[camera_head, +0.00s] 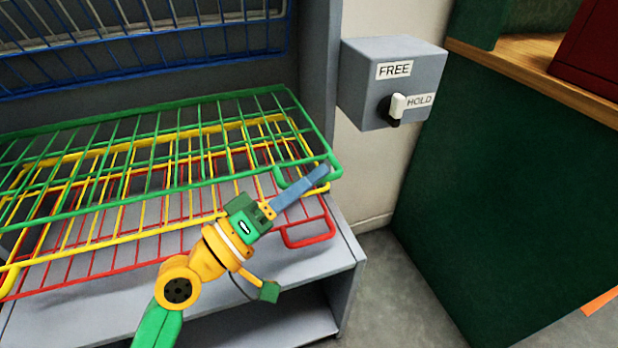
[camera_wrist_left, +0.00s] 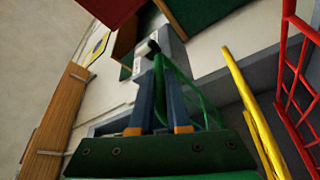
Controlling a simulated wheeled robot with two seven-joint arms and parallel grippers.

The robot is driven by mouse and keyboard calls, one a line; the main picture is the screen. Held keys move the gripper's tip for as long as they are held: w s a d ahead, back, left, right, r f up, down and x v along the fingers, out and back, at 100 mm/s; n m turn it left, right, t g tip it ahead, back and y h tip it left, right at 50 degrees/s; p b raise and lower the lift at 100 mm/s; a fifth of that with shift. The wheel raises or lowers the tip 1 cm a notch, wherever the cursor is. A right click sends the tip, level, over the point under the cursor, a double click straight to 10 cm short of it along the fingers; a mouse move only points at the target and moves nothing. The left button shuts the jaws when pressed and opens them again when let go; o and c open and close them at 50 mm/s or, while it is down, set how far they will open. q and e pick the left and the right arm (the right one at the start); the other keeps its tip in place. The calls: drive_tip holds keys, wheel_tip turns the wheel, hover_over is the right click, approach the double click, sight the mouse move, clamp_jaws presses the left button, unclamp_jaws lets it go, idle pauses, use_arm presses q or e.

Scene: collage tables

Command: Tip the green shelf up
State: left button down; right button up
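The green shelf (camera_head: 110,145) is a wire rack lying roughly level, topmost of the lowered racks. A small green loop sticks out at its front right corner. My left gripper (camera_head: 318,174) reaches that corner from the front, its blue-grey fingers lying across the loop. In the left wrist view, the fingers (camera_wrist_left: 158,75) stand close together with a green bar of the shelf showing between them, so they appear shut on it. The exact contact at the tips is hard to see. My right gripper is not in view.
Yellow (camera_head: 90,238) and red (camera_head: 310,240) wire racks lie just below the green one. A blue rack (camera_head: 160,50) is tilted up above. A grey box with FREE and HOLD labels (camera_head: 385,75) has its white lever by HOLD. A green cabinet (camera_head: 510,190) stands right.

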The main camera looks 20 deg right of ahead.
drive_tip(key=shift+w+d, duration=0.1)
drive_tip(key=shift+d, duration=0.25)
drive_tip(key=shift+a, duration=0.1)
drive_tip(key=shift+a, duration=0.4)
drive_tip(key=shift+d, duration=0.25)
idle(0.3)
